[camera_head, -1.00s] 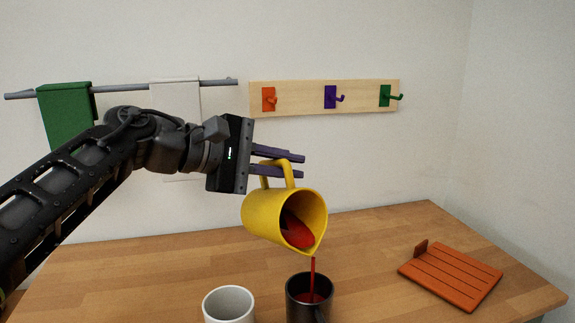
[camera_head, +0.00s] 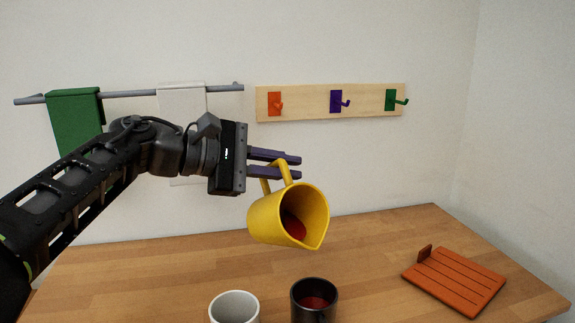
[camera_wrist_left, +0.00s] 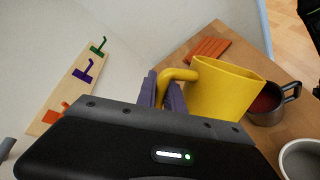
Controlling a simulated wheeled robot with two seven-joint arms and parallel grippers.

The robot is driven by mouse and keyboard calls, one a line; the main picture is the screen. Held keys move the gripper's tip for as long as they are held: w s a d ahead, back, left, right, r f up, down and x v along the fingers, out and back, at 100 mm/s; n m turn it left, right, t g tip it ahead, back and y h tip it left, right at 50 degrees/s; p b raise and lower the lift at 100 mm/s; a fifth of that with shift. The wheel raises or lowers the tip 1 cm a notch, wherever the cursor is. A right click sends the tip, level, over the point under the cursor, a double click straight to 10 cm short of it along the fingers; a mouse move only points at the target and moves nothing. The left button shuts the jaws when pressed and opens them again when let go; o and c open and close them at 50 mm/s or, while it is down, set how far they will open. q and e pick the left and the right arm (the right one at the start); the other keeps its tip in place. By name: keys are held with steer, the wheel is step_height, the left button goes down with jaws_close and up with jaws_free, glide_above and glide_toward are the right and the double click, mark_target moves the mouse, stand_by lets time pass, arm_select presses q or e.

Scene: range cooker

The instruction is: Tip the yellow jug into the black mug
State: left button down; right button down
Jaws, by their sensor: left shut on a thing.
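My left gripper (camera_head: 288,168) is shut on the handle of the yellow jug (camera_head: 270,218). It holds the jug in the air above the table, tilted with its spout down to the right. Red liquid shows inside the jug, and no stream leaves the spout. The black mug (camera_head: 313,313) stands upright below the spout, with red liquid inside. In the left wrist view the jug (camera_wrist_left: 222,92) hangs from the purple fingers (camera_wrist_left: 162,92), and the black mug (camera_wrist_left: 268,118) shows beyond it. My right gripper is not in view.
A white mug (camera_head: 233,311) stands close left of the black mug. An orange slatted rack (camera_head: 455,281) lies at the right of the wooden table (camera_head: 150,270). A hook board (camera_head: 365,112) and a rail (camera_head: 130,94) with green and white towels are on the wall.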

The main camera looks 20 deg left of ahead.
arm_select(q)
steer(key=shift+w+a+n, duration=0.3)
steer(key=shift+a+n, duration=0.1)
steer(key=shift+n, duration=0.1)
steer(key=shift+a+h, duration=0.1)
steer(key=shift+h, duration=0.2)
steer(key=shift+w, duration=0.1)
steer(key=shift+w+a+f+n+h+p, duration=0.4)
steer(key=shift+a+n+h, duration=0.15)
steer(key=shift+n, duration=0.35)
steer(key=shift+w+a+f+n+h+b, duration=0.1)
steer(key=shift+a+f+n+h+b, duration=0.1)
steer(key=shift+f+n, duration=0.2)
steer(key=shift+w+a+f+n+h+b, duration=0.15)
steer(key=shift+f+n, duration=0.15)
steer(key=shift+n, duration=0.2)
steer(key=shift+g, duration=0.3)
